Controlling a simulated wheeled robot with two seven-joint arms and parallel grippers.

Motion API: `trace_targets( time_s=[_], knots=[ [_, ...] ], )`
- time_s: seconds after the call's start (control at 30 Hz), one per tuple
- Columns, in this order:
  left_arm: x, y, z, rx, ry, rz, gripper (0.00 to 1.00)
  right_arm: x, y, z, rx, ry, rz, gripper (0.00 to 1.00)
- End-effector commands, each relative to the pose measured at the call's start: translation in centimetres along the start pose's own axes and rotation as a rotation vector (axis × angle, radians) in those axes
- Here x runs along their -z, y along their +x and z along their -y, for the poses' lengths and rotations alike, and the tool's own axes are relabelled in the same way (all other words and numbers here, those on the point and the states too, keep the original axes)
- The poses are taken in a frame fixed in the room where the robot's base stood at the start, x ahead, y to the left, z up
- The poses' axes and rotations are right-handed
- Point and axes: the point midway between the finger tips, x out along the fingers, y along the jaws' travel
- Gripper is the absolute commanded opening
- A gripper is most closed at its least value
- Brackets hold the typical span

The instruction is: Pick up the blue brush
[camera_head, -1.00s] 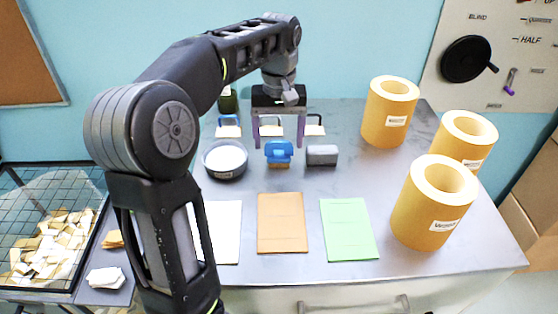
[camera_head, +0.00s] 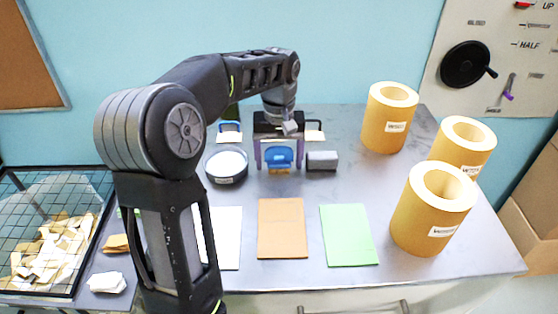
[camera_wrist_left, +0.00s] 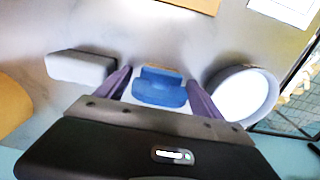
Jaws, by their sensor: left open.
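The blue brush (camera_head: 279,157) stands on the grey table, with a tan lower edge showing beneath its blue body. In the left wrist view the brush (camera_wrist_left: 160,88) lies between the two fingers. My left gripper (camera_head: 279,164) is open, pointing down, with one purple finger on each side of the brush. In the left wrist view the gripper (camera_wrist_left: 162,86) shows a gap between finger and brush on both sides. My right gripper is out of view.
A grey block (camera_head: 322,161) sits close right of the brush, and a round white-filled dish (camera_head: 226,165) close left. Brown (camera_head: 282,228) and green (camera_head: 346,235) sheets lie in front. Tall yellow rolls (camera_head: 389,118) stand at the right.

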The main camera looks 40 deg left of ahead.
Motion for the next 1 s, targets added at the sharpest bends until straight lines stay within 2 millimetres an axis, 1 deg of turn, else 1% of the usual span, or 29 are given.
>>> trace_targets(
  time_s=[0.37,1.0],
  knots=[
    [0.01,-0.04,-0.02,0.0,0.0,0.0,0.76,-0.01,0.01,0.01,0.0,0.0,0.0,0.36],
    [0.0,-0.04,-0.02,0.0,0.0,0.0,0.24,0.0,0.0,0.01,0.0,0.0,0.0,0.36]
  ],
)
